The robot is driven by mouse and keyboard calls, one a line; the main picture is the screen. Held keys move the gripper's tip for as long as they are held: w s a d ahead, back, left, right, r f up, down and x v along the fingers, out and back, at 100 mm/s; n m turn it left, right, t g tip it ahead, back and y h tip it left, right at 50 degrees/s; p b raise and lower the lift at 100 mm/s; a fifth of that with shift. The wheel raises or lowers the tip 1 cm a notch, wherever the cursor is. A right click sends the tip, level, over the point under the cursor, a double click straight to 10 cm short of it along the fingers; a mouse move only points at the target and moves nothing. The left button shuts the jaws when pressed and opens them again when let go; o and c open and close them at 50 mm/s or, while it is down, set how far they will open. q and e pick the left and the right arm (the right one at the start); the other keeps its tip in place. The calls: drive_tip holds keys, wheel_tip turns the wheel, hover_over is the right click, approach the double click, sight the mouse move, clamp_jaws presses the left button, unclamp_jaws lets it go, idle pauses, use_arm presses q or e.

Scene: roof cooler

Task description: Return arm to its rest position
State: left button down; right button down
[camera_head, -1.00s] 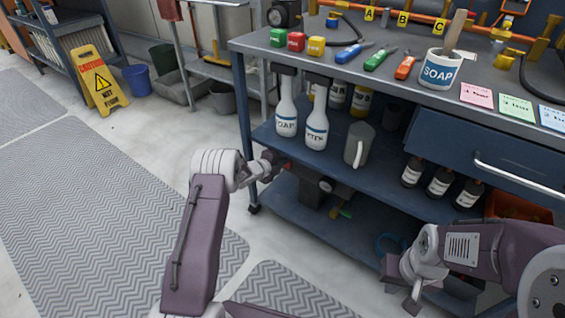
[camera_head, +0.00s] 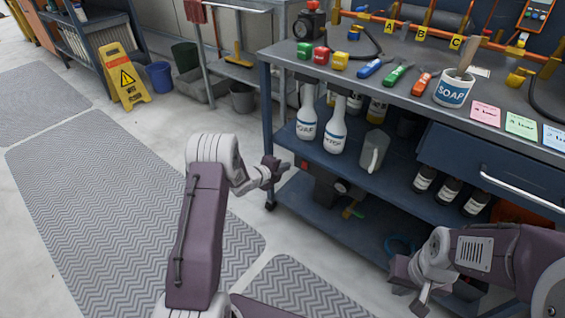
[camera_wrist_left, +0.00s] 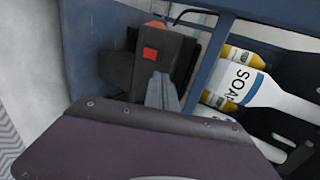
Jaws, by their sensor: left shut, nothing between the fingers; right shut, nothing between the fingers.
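My left arm reaches up from the bottom of the head view. Its gripper (camera_head: 272,170) is shut and empty, in front of the left end of the blue workbench (camera_head: 262,100). In the left wrist view my purple arm link fills the bottom. A dark device with an orange-red square (camera_wrist_left: 149,53) and a soap bottle (camera_wrist_left: 245,80) lie beyond it. My right gripper (camera_head: 408,275) is shut and empty at the lower right of the head view, in front of the lower shelf. The tips of both grippers are small and hard to make out.
Soap bottles (camera_head: 335,130) and a grey jug (camera_head: 373,152) stand on the middle shelf. A drawer handle (camera_head: 520,190) sticks out at the right. The soap cup (camera_head: 454,90) and tools are on top. Open floor (camera_head: 150,150) and mats lie left, with a wet-floor sign (camera_head: 124,76) further back.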

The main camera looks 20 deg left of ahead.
use_arm(q)
drive_tip(key=shift+s+a+r, duration=0.15)
drive_tip(key=shift+s+r, duration=0.15)
drive_tip(key=shift+s, duration=0.15)
use_arm(e)
drive_tip(key=shift+r, duration=0.25)
